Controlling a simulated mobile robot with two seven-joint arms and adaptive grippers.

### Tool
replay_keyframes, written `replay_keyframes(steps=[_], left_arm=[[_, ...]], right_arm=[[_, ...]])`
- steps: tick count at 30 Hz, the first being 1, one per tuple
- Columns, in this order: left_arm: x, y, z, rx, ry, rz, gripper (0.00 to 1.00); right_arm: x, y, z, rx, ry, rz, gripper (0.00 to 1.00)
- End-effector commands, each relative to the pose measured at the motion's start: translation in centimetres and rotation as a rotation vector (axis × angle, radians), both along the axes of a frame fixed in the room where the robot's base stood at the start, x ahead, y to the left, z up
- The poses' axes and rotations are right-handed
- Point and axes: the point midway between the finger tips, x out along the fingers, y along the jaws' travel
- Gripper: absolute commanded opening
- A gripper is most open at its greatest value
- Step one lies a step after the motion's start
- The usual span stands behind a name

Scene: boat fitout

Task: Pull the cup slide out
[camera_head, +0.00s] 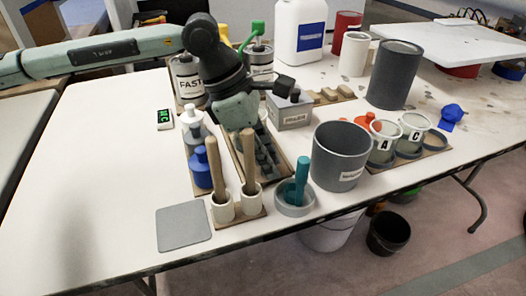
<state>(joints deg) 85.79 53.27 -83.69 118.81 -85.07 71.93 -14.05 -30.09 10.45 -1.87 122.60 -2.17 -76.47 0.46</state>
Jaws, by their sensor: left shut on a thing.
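My left gripper (238,110) comes in from the upper left and reaches down over a narrow brown tray (282,163) with dark stepped pieces (264,158) in it. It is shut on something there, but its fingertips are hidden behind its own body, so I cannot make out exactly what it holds. Two clear cups marked A (383,140) and C (413,130) stand on a brown board (437,139) at the right, apart from the gripper. I cannot tell for sure which piece is the cup slide. My right gripper is not in view.
Close around the gripper are wooden-handled tools in white cups (223,207), a blue bottle (201,170), a grey box (289,112) and a large grey pot (340,157). A teal-handled tool (301,178) stands in a grey dish. The white table (100,190) is clear at the left.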

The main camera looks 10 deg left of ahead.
Motion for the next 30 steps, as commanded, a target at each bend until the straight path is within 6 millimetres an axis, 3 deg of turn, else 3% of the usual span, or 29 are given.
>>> replay_keyframes(steps=[8,9,14,24,30], left_arm=[[0.3,0.2,0.1,0.002,-0.008,0.008,0.0],[0.3,0.2,0.1,0.002,-0.007,0.008,0.23],[0.3,0.2,0.1,0.003,-0.007,0.008,0.43],[0.2,0.3,0.4,0.002,-0.007,0.006,0.43],[0.1,1.3,3.0,0.001,-0.011,0.008,0.43]], right_arm=[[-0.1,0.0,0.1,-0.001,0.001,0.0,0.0],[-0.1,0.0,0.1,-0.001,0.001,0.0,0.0],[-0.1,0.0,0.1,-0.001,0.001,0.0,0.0],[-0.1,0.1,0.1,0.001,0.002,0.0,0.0],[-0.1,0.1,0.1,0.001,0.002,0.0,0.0]])
